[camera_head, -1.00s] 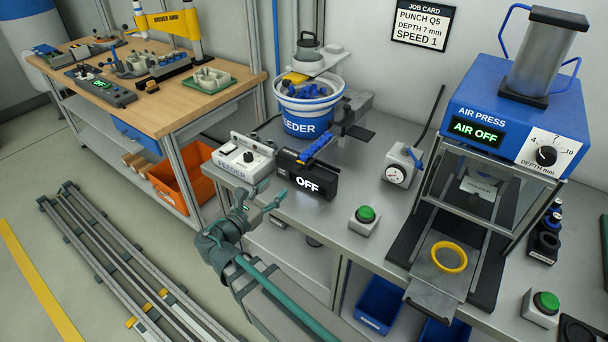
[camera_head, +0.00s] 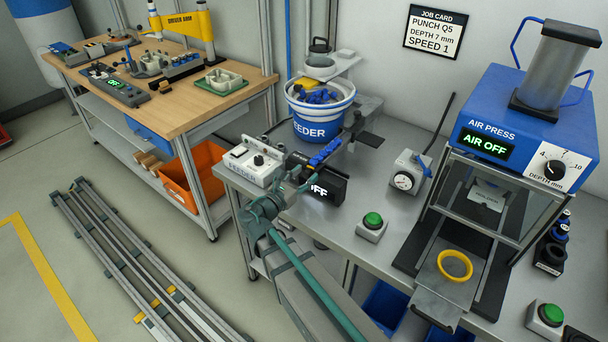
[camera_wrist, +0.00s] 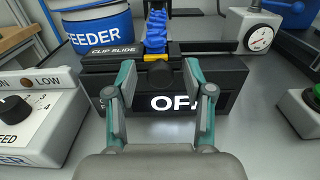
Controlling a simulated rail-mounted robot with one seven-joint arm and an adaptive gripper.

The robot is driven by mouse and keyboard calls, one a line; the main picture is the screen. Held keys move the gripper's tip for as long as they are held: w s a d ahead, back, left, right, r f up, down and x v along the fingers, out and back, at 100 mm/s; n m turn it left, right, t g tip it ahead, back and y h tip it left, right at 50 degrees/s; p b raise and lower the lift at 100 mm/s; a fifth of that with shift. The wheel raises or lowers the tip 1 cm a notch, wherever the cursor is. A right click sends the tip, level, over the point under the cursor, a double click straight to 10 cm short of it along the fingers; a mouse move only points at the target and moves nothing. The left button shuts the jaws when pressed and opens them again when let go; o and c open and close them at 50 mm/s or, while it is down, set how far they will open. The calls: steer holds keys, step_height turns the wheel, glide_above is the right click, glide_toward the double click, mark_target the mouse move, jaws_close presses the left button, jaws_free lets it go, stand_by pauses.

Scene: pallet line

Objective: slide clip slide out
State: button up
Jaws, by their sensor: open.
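The clip slide is a black box (camera_head: 337,190) at the bench's front left; in the wrist view it shows a "CLIP SLIDE" label and a lit OFF readout, partly covered by a finger. A dark round knob (camera_wrist: 160,75) stands out from its front face. A row of blue clips (camera_wrist: 155,32) leads down to its top, with a yellow piece at the end. My gripper (camera_wrist: 160,82) is open, its two green fingers on either side of the knob, with visible gaps. In the head view my gripper (camera_head: 290,182) covers the slide's left part.
The white feeder control box (camera_head: 250,162) stands close to the left, with the blue-and-white feeder bowl (camera_head: 318,122) behind. A green button box (camera_head: 372,226) and a gauge (camera_head: 407,175) stand to the right. The air press (camera_head: 530,125) reads AIR OFF. Bare bench lies before the gauge.

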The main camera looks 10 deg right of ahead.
steer(key=shift+d, duration=0.1)
jaws_close()
